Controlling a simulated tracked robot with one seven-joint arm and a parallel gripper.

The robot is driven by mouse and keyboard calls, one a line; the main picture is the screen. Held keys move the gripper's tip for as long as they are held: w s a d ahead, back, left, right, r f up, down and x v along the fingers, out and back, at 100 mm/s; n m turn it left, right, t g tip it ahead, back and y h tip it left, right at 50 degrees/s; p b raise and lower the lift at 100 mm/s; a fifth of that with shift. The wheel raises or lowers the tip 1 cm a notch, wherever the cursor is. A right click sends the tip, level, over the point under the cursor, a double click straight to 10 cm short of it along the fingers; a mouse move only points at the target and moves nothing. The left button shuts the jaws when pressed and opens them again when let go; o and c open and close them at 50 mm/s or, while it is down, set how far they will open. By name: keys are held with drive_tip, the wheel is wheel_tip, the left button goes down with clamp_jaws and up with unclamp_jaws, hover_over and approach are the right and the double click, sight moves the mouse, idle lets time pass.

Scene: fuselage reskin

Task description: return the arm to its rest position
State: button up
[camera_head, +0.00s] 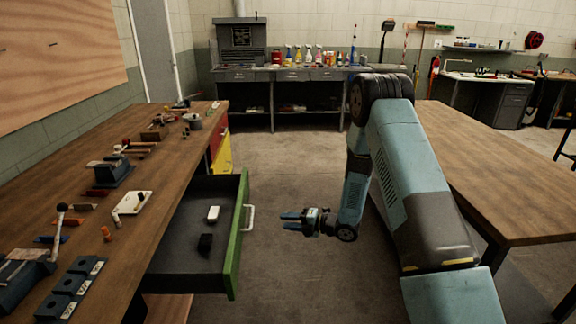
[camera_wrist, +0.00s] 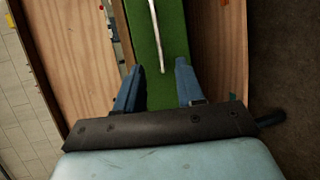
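My gripper (camera_head: 291,220) is at the middle of the head view, pointing left toward the open green drawer (camera_head: 237,232). It is apart from the drawer's pale handle (camera_head: 250,218), to the right of it, over the floor. In the wrist view the two blue fingers of my gripper (camera_wrist: 159,83) stand apart with nothing between them. The green drawer front (camera_wrist: 172,30) and its handle (camera_wrist: 156,35) lie beyond the fingertips. My arm is bent, rising at the right and hanging down to the gripper.
The drawer holds a white block (camera_head: 213,214) and a black block (camera_head: 205,243). A wooden workbench (camera_head: 150,225) with tools stands at the left. Another wooden table (camera_head: 490,165) stands at the right, close to my arm. Open floor (camera_head: 290,165) lies between them.

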drive_tip(key=w+d+r+m+t+h, duration=0.2)
drive_tip(key=w+d+r+m+h, duration=0.15)
drive_tip(key=r, duration=0.45)
drive_tip(key=w+d+r+m+t+h, duration=0.25)
drive_tip(key=d+r+m, duration=0.2)
drive_tip(key=r, duration=0.45)
drive_tip(key=s+d+r+m+h, duration=0.4)
drive_tip(key=d+r, duration=0.1)
drive_tip(key=r, duration=0.2)
drive_tip(key=s+d+r+m+h, duration=0.3)
drive_tip(key=s+d+r+m, duration=0.15)
drive_tip(key=d+r, duration=0.2)
drive_tip(key=s+d+r+m+g+h, duration=0.1)
drive_tip(key=s+d+r+m, duration=0.1)
drive_tip(key=s+r+m, duration=0.45)
drive_tip(key=s+d+r+m+g+h, duration=0.1)
drive_tip(key=s+d+r+m+h, duration=0.15)
drive_tip(key=s, duration=0.65)
drive_tip(key=s+a+m+g+y, duration=0.1)
drive_tip(key=s+m, duration=0.6)
drive_tip(key=s, duration=1.1)
drive_tip(key=shift+s+a+g+y, duration=0.15)
drive_tip(key=shift+s+g+y, duration=0.25)
drive_tip(key=shift+g, duration=0.35)
